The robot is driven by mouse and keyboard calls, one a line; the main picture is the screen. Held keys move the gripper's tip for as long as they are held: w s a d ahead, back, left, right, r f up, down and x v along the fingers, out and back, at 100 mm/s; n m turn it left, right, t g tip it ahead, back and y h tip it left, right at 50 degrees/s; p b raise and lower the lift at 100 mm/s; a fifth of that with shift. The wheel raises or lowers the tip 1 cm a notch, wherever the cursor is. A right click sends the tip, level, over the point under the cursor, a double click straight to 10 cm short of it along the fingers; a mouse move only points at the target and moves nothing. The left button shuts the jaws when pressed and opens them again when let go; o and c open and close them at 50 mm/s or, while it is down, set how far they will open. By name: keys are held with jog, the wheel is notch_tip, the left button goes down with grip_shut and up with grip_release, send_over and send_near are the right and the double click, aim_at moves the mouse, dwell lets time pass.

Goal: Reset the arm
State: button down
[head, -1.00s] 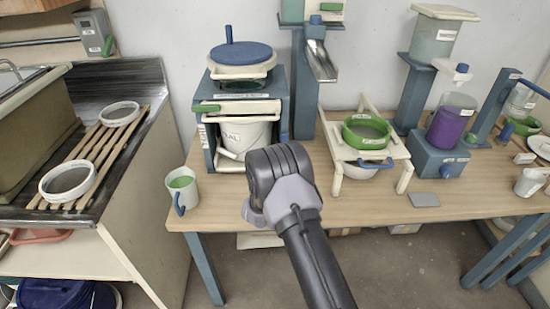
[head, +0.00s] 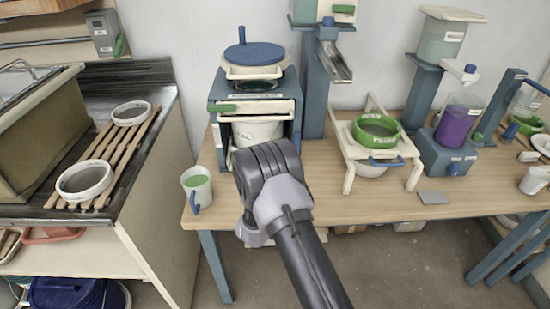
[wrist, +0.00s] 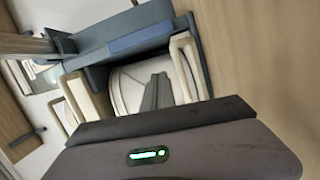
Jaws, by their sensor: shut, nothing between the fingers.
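My gripper (wrist: 157,90) shows in the wrist view as narrow dark fingers, shut and empty, in front of a white bucket (wrist: 130,85) in a blue-grey stand. In the head view my dark grey arm rises from the bottom edge, and its bent joint hides part of that stand (head: 296,120) and its white bucket (head: 258,132). The gripper itself cannot be made out in the head view. A white mug with green contents (head: 196,182) stands left of the arm on the wooden table (head: 420,206).
A cream stand (head: 348,180) with a green-rimmed sieve (head: 377,127) is right of the arm. A blue machine with a purple container (head: 457,124) stands beyond it. Two white ring-like sieves (head: 84,180) lie on a slatted rack at the left. The table's front edge is near the arm.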

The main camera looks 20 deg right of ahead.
jog(key=v, duration=0.3)
jog(key=shift+s+a, duration=0.1)
jog(key=s+a+r+m+g+y, duration=0.1)
jog(key=a+r+m+y, duration=0.2)
jog(key=r, duration=0.5)
jog(key=s+a+r+m+g+y, duration=0.1)
jog(key=r+m+y, duration=0.2)
jog(key=r+m, duration=0.35)
jog(key=s+a+r+g+y, duration=0.2)
jog(key=s+a+r, duration=0.1)
jog(key=s+r, duration=0.3)
jog(key=s+a+m+g+y, duration=0.1)
jog(key=s+m+g, duration=0.1)
jog(key=s, duration=1.3)
jog(key=s+a+r+m+g+y, duration=0.1)
jog(key=s+a+m+g, duration=0.1)
jog(key=s, duration=1.3)
jog(key=shift+s+a+r+m+g+y, duration=0.15)
jog(key=shift+s+r+m+g+y, duration=0.2)
jog(key=shift+m+g, duration=0.5)
jog(key=c, duration=2.2)
grip_release()
jog(key=shift+w, duration=0.15)
